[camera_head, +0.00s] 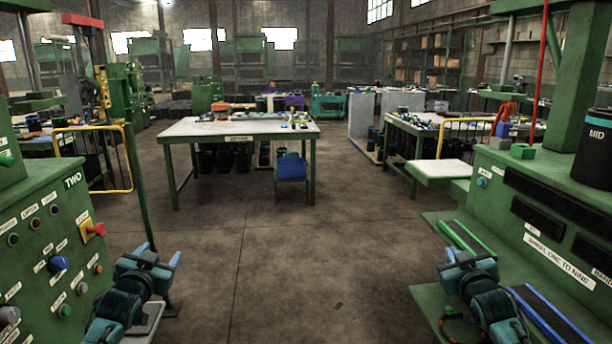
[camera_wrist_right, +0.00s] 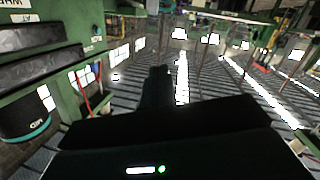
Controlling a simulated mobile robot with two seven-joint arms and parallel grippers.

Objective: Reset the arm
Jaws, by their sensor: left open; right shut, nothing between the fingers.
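My left gripper (camera_head: 150,258) shows at the lower left of the head view, with its blue-tipped fingers apart and nothing between them. It is beside the green control panel marked TWO (camera_head: 62,235). My right gripper (camera_head: 466,254) shows at the lower right of the head view, shut and empty, in front of the green machine (camera_head: 545,215). In the right wrist view its dark closed fingers (camera_wrist_right: 157,88) point out over the room, and no object is in them.
A white-topped work table (camera_head: 215,131) stands ahead in the middle. Bare concrete floor (camera_head: 290,230) lies between the two machines. A black MID container (camera_head: 594,150) is at the right edge. A green-edged strip (camera_head: 462,240) and a blue strip (camera_head: 548,315) lie near my right arm.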

